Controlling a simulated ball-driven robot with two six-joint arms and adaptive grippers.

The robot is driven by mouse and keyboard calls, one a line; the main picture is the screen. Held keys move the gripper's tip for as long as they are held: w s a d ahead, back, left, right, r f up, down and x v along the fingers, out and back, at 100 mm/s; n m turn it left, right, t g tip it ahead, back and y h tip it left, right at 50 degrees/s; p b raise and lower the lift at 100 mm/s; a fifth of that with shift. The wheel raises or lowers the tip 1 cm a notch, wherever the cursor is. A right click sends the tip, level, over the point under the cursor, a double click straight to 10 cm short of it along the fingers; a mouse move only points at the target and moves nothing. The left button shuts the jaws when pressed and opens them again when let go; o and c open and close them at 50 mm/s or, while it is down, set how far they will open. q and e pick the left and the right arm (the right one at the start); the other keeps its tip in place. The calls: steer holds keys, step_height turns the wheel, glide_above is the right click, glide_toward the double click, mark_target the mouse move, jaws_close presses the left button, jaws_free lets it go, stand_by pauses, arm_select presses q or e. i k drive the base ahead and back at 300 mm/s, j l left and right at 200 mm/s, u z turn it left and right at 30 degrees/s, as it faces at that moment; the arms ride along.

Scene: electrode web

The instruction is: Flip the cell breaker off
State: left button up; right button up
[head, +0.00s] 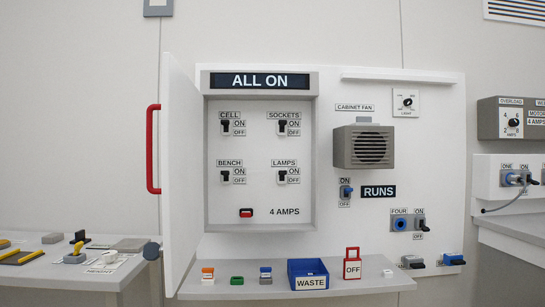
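The breaker cabinet stands open, its white door (179,170) with a red handle (153,149) swung out to the left. Inside, the cell breaker (225,127) is at the upper left under a CELL label, with ON and OFF marks beside it. Its dark lever appears to be at the upper, ON side. The display (257,81) above reads ALL ON. Neither of my grippers is in view, and nothing covers the breaker.
The sockets (282,127), bench (225,175) and lamps (282,175) breakers are nearby. Below, a shelf (225,293) holds small coloured blocks, a blue WASTE bin (308,274) and a red OFF tag (352,264). A fan (364,147) is right.

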mark_target(225, 121)
steer(key=i+l+u, duration=0.15)
steer(key=i+l, duration=0.2)
steer(key=i+l+u, duration=0.1)
steer(key=i+l, duration=0.3)
steer(key=i+l+u, duration=0.15)
steer(key=i+l, duration=0.2)
steer(key=l, duration=0.15)
steer(key=i+l+u, duration=0.15)
steer(key=i+l, duration=0.15)
steer(key=l, duration=0.15)
steer(key=i+l+u, duration=0.1)
steer(key=i+l, duration=0.2)
steer(key=l, duration=0.25)
